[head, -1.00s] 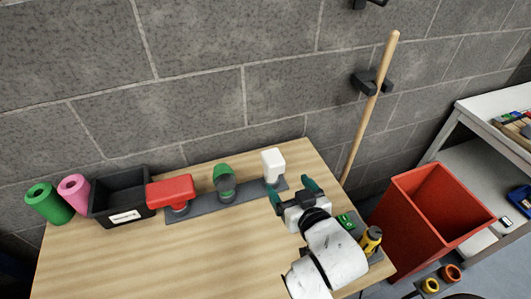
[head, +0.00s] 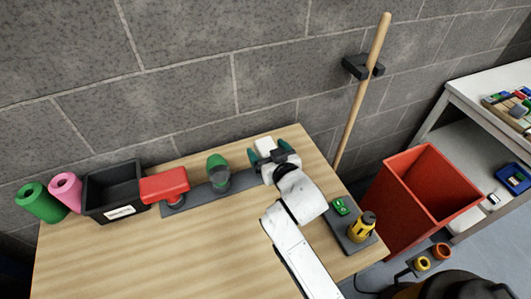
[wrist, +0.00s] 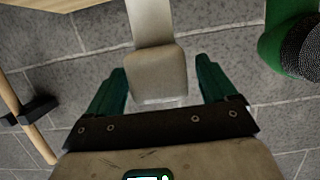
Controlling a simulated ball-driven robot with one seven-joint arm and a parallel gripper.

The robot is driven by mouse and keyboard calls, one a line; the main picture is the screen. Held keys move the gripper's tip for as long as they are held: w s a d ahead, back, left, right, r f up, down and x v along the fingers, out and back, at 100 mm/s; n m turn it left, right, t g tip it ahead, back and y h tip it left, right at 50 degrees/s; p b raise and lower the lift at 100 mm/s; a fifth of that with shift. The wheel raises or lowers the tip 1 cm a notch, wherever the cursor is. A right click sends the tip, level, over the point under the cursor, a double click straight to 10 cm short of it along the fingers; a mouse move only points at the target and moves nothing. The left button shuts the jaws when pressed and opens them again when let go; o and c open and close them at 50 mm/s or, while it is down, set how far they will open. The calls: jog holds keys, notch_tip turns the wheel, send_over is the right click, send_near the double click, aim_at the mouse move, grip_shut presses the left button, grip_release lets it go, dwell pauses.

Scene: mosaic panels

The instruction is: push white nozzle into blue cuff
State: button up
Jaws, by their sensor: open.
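A white block-shaped piece (head: 264,145) stands at the right end of the dark grey strip (head: 238,186) along the back of the table. I cannot tell whether it is the white nozzle. In the wrist view the white piece (wrist: 157,72) lies between my two teal fingers. My gripper (head: 269,153) is open around it, and the wrist view shows gaps between my gripper (wrist: 161,75) and both its sides. My gripper partly hides it in the head view. I see no blue cuff that I can make out.
The strip also bears a red block (head: 164,185) and a green round piece (head: 217,170). A black bin (head: 113,190) and green (head: 40,202) and pink (head: 66,190) rolls stand left. A yellow-black tool (head: 361,226) stands front right. The table's middle left is clear.

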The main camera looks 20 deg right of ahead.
jog(key=shift+w+f, duration=0.2)
jog(key=shift+w, duration=0.4)
jog(key=shift+c, duration=0.2)
jog(key=c, duration=1)
jog(key=shift+c, duration=0.2)
